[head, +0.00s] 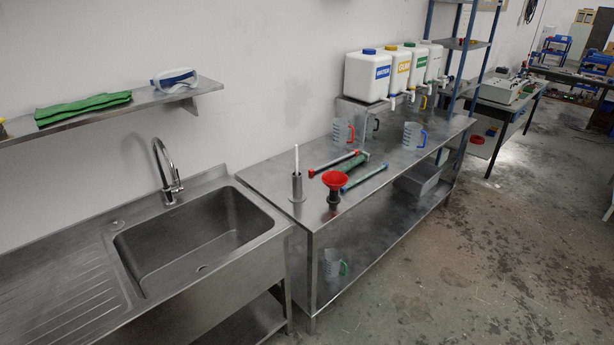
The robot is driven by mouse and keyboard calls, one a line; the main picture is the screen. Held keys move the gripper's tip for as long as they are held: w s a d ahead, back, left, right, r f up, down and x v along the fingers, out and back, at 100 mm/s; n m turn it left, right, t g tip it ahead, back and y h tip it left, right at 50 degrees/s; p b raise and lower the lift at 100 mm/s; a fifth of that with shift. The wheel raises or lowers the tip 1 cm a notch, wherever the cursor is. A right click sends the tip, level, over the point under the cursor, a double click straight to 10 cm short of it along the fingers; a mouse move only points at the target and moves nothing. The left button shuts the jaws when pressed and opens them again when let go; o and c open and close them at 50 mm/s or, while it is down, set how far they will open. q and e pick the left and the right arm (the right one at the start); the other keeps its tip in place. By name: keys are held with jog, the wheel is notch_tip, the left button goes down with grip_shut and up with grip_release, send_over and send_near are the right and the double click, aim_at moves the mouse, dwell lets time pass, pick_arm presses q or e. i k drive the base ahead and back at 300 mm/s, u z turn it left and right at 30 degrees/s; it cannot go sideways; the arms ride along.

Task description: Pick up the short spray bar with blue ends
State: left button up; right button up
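A thin bar with blue ends (364,178) lies on the steel worktable (262,177), right of the red funnel (335,180) and close to the table's front edge. Behind it lie a thicker green piece (350,169) and a similar bar with red ends (333,163). The bars lie roughly parallel, slanting up to the right. Neither of my grippers shows in the head view, so nothing in view is held.
A sink (200,245) stands left of the table. A grey holder with a white stick (297,186) stands near the funnel. Jugs, including one with a blue handle (413,135), and canisters (368,76) stand farther back. The floor (450,280) in front is clear.

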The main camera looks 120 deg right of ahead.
aim_at(343, 190)
jog(key=z, duration=2.05)
jog(key=i, duration=0.45)
jog(key=z, duration=2.45)
